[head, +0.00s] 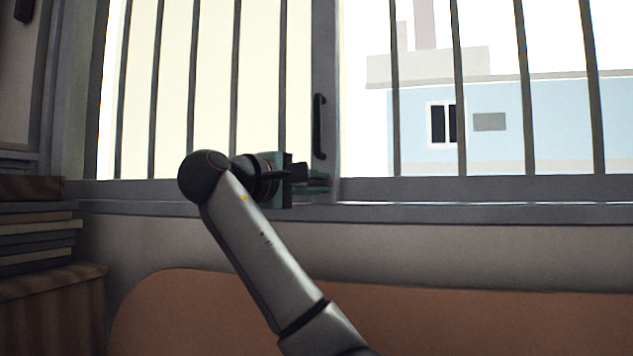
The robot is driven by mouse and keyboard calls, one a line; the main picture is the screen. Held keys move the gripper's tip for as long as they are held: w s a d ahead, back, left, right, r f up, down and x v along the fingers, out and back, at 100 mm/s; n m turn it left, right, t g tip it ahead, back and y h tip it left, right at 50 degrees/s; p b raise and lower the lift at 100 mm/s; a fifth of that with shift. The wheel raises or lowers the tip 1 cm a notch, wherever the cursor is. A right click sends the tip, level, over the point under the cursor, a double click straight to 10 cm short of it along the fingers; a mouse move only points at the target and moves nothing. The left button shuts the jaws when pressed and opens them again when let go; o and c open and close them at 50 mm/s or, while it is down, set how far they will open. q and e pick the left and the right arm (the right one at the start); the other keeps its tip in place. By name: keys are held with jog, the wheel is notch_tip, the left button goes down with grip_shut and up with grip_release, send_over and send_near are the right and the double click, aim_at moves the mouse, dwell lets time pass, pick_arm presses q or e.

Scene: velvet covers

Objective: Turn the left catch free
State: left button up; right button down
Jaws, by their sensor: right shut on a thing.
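My right gripper (316,181) reaches the lower end of the window's upright middle stile (326,90), just above the sill. Its fingers point right and are closed on a small part there, taken to be the left catch. The fingers and wrist hide most of that part, so I cannot tell how far it is turned. A dark upright pull handle (319,126) on the stile stands just above the fingers and apart from them. My left gripper is not in view.
Upright bars (395,90) cross both window panes. The window sill (480,212) runs below. An orange rounded panel or seat back (480,318) stands below the window. A stack of books (35,238) lies on a wooden cabinet (50,305) at the left.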

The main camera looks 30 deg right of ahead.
jog(key=shift+f, duration=0.1)
jog(key=c, duration=0.9)
grip_release()
jog(key=shift+a, duration=0.1)
jog(key=b+v, duration=0.1)
jog(key=v, duration=1.1)
jog(key=shift+s+a+b, duration=0.1)
jog(key=shift+a+b, duration=0.1)
jog(key=shift+b, duration=0.15)
